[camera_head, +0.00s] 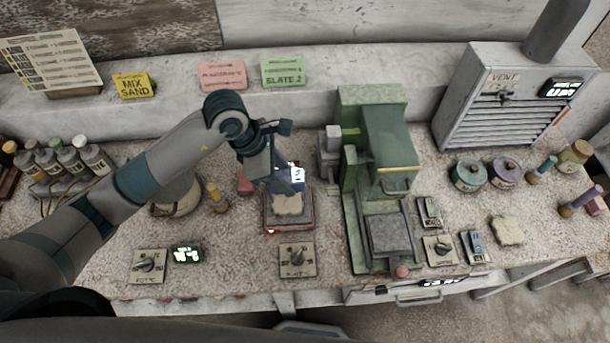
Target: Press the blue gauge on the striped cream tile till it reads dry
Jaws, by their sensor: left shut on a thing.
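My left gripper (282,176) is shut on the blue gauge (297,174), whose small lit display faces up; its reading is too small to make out. The gripper and gauge are over the back part of a cream tile (289,205). The tile lies on a reddish-framed plate (289,226) with a small orange light at its front left corner. I cannot tell whether the gauge touches the tile, and stripes on the tile are not clear. Another cream piece (507,230) lies at the right of the bench. My right gripper is not in view.
A green press (388,140) stands just right of the plate. A knob panel (297,260) is in front of it. A pink object (245,182) and a small yellow bottle (216,198) are on the left. A grey vent box (505,100) stands at the back right.

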